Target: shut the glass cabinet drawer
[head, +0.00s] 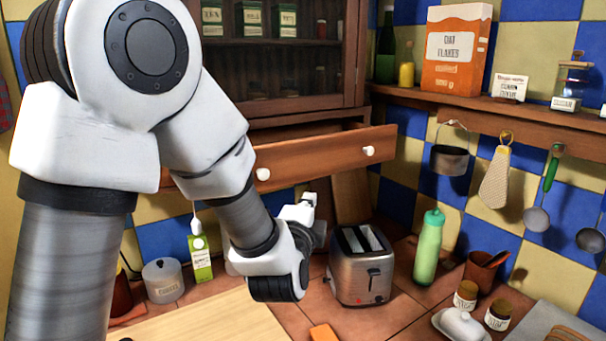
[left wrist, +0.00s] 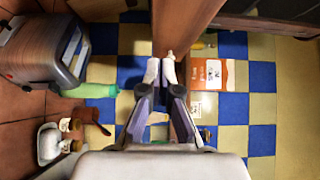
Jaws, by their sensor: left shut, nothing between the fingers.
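The glass cabinet (head: 275,60) stands at the back with its wooden drawer (head: 320,155) below it, pulled out. The drawer front has two white knobs, left (head: 263,174) and right (head: 368,151). My left arm covers the drawer's left end. My left gripper (head: 308,200) is below the drawer front, largely hidden by its own wrist in the head view. In the left wrist view its fingers (left wrist: 161,72) are shut and empty, with the wooden drawer front (left wrist: 185,28) just ahead of the tips. I cannot tell whether they touch. My right gripper is not in view.
A toaster (head: 361,265), a green bottle (head: 429,247), a milk carton (head: 200,258) and a canister (head: 163,280) stand on the counter below. A pot (head: 450,157) and utensils hang at the right under a shelf with an oat flakes box (head: 455,50).

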